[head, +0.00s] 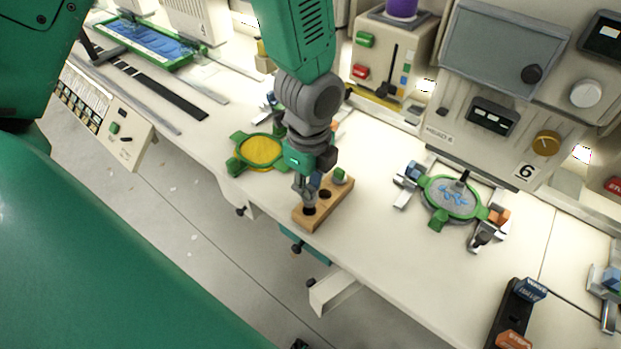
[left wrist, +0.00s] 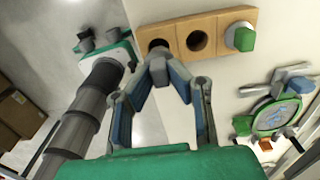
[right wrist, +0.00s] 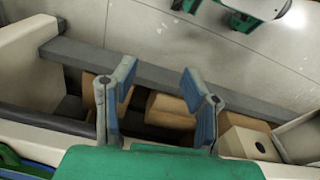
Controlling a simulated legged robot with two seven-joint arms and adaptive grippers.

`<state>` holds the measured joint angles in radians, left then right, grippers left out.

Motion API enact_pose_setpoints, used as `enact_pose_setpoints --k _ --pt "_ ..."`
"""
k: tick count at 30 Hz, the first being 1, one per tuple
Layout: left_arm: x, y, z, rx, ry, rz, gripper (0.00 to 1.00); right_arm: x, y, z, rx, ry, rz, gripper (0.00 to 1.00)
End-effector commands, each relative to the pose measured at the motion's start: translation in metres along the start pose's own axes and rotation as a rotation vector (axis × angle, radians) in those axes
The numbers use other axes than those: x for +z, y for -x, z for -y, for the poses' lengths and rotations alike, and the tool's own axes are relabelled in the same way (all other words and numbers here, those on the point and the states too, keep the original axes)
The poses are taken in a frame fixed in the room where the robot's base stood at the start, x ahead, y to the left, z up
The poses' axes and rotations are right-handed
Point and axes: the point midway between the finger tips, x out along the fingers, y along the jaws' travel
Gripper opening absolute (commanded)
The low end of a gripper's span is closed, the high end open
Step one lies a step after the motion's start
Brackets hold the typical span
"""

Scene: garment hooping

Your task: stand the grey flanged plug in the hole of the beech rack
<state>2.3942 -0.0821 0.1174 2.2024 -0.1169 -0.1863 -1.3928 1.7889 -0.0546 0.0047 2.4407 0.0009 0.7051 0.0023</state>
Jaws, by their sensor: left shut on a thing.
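The beech rack (head: 333,204) lies on the white table, and it also shows in the left wrist view (left wrist: 178,26). My left gripper (head: 308,203) points down at the rack's near end. Its fingertips (left wrist: 157,68) are closed together around a small grey piece, taken as the grey flanged plug and mostly hidden by them. A dark round shape shows at the end hole just beyond the tips; I cannot tell how far the plug is in. The middle hole (left wrist: 197,42) is empty. My right gripper (right wrist: 156,86) is open and empty, away from the rack.
A green-topped plug (left wrist: 241,38) stands at the rack's far end. A yellow hoop (head: 260,150) lies left of the rack, and a grey hoop (head: 452,198) lies to the right. Machines line the back. Wooden blocks (right wrist: 172,108) lie below my right gripper.

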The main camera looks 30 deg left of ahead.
Motion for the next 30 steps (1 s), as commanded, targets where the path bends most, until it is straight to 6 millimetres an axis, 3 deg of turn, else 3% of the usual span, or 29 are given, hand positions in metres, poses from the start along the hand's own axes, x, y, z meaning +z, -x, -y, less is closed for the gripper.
enact_pose_setpoints --k 6,30 --pt "0.0 -0.0134 -0.0002 0.0 0.0 0.0 0.0 0.0003 -0.0076 0.0 0.0 0.0 0.0 0.4" --pt "0.0001 -0.0122 -0.0009 0.0 0.0 0.0 0.0 -0.0001 -0.0016 0.0 0.0 0.0 0.0 0.4"
